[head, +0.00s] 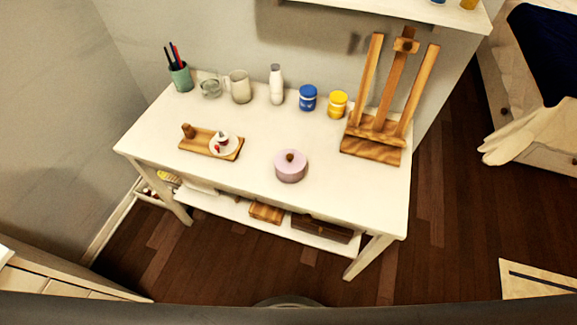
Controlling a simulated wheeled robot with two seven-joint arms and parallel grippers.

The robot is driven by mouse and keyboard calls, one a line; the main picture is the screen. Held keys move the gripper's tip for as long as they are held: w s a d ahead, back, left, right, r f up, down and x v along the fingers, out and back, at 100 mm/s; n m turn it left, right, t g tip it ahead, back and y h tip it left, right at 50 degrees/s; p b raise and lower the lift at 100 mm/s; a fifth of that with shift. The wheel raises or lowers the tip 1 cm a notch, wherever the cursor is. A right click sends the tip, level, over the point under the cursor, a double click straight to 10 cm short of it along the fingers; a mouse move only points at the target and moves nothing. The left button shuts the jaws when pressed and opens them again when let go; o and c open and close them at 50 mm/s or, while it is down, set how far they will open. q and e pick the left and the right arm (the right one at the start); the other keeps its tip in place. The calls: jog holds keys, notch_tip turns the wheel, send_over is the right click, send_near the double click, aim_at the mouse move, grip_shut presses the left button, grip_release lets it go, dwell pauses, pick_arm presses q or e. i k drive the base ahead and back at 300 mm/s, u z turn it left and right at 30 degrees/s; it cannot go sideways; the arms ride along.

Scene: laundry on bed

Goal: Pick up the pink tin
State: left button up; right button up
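The pink tin (290,169) is a round, pale pink-lilac container with a small brown knob on its lid. It stands upright near the front edge of the white table (340,191), right of the middle. Nothing covers it. Neither of my grippers shows in the head view.
Along the back are a pen cup (180,77), mug (240,87), white bottle (276,85), blue jar (308,98) and yellow jar (337,104).

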aim_at(287, 179)
jog(key=u, duration=2.75)
jog(key=k, duration=1.5)
jog(key=z, duration=2.8)
